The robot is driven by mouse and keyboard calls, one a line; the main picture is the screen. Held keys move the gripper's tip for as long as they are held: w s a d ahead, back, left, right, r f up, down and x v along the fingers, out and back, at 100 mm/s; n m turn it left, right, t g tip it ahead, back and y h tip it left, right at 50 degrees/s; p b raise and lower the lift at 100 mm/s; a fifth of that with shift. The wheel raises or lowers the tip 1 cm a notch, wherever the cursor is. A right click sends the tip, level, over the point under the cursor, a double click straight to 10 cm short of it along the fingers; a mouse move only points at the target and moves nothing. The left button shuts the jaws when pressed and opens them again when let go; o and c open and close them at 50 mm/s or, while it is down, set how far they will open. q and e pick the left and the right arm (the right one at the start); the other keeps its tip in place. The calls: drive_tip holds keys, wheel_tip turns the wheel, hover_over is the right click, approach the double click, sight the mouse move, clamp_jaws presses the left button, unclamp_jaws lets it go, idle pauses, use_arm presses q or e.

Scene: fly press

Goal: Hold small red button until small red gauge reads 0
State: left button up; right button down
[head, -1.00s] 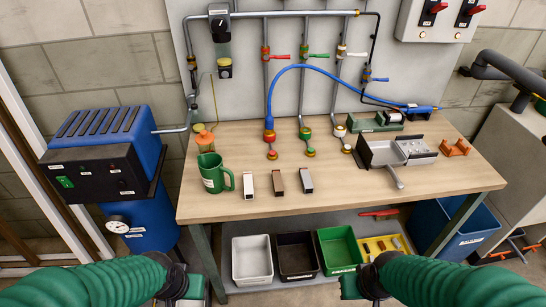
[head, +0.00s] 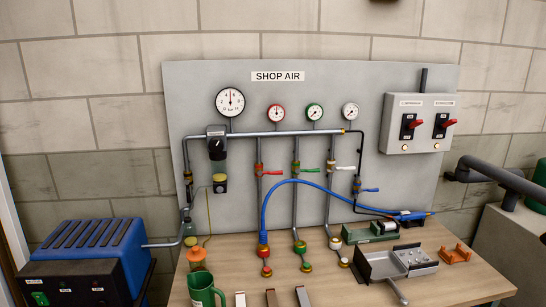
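The small red-rimmed gauge (head: 277,113) hangs on the grey panel below the SHOP AIR sign, left of a green-rimmed gauge (head: 314,112). Its needle and numbers are too small to read for certain. Below it, a vertical pipe with a red-handled valve (head: 272,171) runs down to a fitting near the bench. A small red button-like part (head: 266,271) sits at the bottom of that fitting, under the blue hose's lower end. Nothing of mine touches it. Neither gripper shows in the head view.
A blue hose (head: 330,190) arches across the pipes to the right. A green mug (head: 203,290) and several small blocks stand at the bench's front. A grey metal tray (head: 379,269) sits right. A blue machine (head: 98,246) stands left. A switch box (head: 430,124) hangs on the panel.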

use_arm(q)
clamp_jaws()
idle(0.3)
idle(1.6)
